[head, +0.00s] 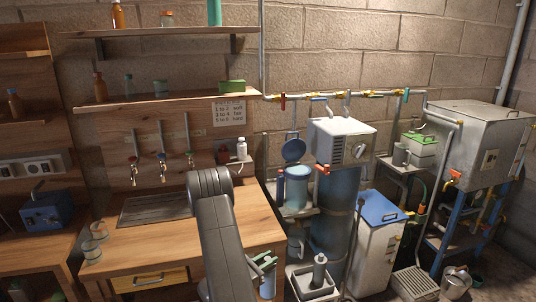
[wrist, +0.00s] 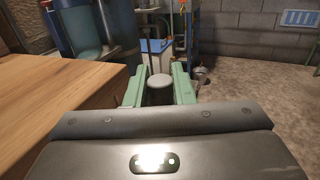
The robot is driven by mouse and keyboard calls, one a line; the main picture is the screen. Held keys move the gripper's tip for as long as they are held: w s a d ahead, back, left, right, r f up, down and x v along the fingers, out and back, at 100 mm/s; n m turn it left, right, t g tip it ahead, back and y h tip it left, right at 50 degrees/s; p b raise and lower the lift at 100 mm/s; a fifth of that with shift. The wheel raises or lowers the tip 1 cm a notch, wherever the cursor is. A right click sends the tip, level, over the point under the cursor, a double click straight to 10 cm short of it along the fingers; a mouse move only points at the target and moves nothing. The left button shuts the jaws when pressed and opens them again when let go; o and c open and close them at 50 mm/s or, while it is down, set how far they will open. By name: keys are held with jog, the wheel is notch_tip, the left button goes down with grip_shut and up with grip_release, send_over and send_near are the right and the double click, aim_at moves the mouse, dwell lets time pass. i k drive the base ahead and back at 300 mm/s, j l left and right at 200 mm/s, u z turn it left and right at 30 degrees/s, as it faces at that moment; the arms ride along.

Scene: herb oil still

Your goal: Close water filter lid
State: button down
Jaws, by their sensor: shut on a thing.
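The water filter appears to be the light-blue canister (head: 297,188) on a small stand in the head view. Its round blue lid (head: 294,150) is raised, tilted up behind the canister's top. My gripper (head: 264,264) is low in front of the canister, beside the wooden counter's right edge, apart from the lid. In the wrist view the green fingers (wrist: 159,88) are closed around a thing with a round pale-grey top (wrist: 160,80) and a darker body. Its lower part is hidden by my gripper.
The wooden counter (head: 180,245) lies left of my gripper. A tray (head: 312,283) holding a grey-green bottle (head: 319,271) is low on the right. A tall blue tank (head: 335,215) and a blue-topped white box (head: 378,235) stand behind. Pipes run along the wall.

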aim_at(294, 149)
jog(key=i+l+z, duration=0.45)
jog(key=z, duration=0.25)
jog(key=i+l+z, duration=0.15)
jog(key=z, duration=0.2)
jog(key=i+l+z, duration=0.2)
jog(key=z, duration=0.2)
jog(key=i+l+z, duration=0.1)
jog(key=z, duration=0.3)
jog(key=i+l, duration=0.15)
jog(key=i, duration=0.7)
jog(key=i+u, duration=0.15)
jog(key=u, duration=0.35)
jog(key=i+l+u, duration=0.1)
jog(key=u, duration=0.35)
jog(key=i+l+u, duration=0.15)
jog(key=u, duration=0.35)
jog(key=i+u, duration=0.1)
jog(key=u, duration=0.3)
jog(key=l+u, duration=0.15)
jog(key=u, duration=0.25)
jog(key=i+l+u, duration=0.1)
jog(key=u, duration=0.3)
jog(key=i+l+u, duration=0.1)
jog(key=u, duration=0.3)
